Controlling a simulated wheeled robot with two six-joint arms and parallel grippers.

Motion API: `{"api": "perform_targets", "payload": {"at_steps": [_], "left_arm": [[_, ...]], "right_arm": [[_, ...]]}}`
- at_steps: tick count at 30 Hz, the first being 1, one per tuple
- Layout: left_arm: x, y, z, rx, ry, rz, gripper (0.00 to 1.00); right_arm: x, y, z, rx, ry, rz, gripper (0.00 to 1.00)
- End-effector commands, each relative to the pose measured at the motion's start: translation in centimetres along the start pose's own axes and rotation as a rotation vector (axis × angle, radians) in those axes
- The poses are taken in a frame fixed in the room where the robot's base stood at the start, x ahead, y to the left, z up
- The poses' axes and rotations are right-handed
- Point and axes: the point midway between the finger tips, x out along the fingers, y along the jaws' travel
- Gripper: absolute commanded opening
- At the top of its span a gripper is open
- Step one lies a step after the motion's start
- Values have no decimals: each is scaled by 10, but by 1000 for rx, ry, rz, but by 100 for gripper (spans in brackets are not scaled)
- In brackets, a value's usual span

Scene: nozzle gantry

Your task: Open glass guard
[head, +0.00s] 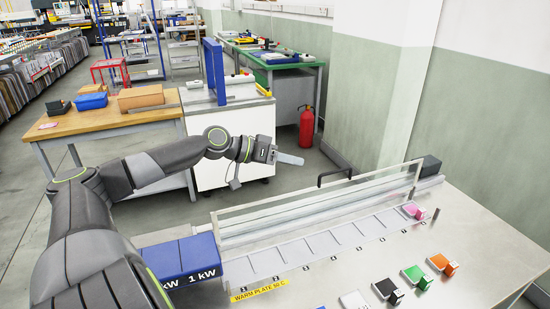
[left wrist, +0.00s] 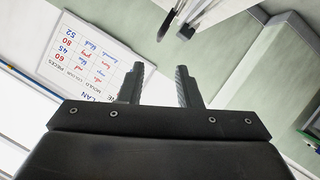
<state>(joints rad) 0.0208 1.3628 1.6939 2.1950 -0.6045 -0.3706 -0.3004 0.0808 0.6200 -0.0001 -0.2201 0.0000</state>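The glass guard (head: 300,208) is a long clear pane with a pale frame. It stands upright along the back of the slotted warm plate (head: 290,258) in the head view. A black bar handle (head: 335,176) shows at its top edge. My left gripper (head: 292,158) is in the air to the left of and beyond the handle, apart from it. In the left wrist view its two fingers (left wrist: 158,88) are spread with nothing between them. Dark pieces at the top of that view (left wrist: 186,32) are too cropped to name. My right gripper is not in view.
Several coloured blocks lie on the bench's front, such as an orange one (head: 440,263). A blue 1 kW box (head: 185,259) is at left. A whiteboard (left wrist: 93,62) shows in the left wrist view.

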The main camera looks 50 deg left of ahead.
Motion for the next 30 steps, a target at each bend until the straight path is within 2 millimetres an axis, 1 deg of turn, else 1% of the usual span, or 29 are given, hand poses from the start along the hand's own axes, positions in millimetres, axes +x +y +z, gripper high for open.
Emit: {"api": "perform_targets", "payload": {"at_steps": [3,6,13,19,30], "left_arm": [[-11,-1,0,-1,-4,-8,31],[-19,1,-2,-3,-5,-3,31],[-33,1,-1,-2,-4,-1,31],[-38,0,-1,-1,0,-3,31],[-39,0,0,-1,1,-3,31]], "right_arm": [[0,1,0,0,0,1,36],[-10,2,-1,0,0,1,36],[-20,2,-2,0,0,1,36],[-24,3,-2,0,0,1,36],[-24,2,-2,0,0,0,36]]}}
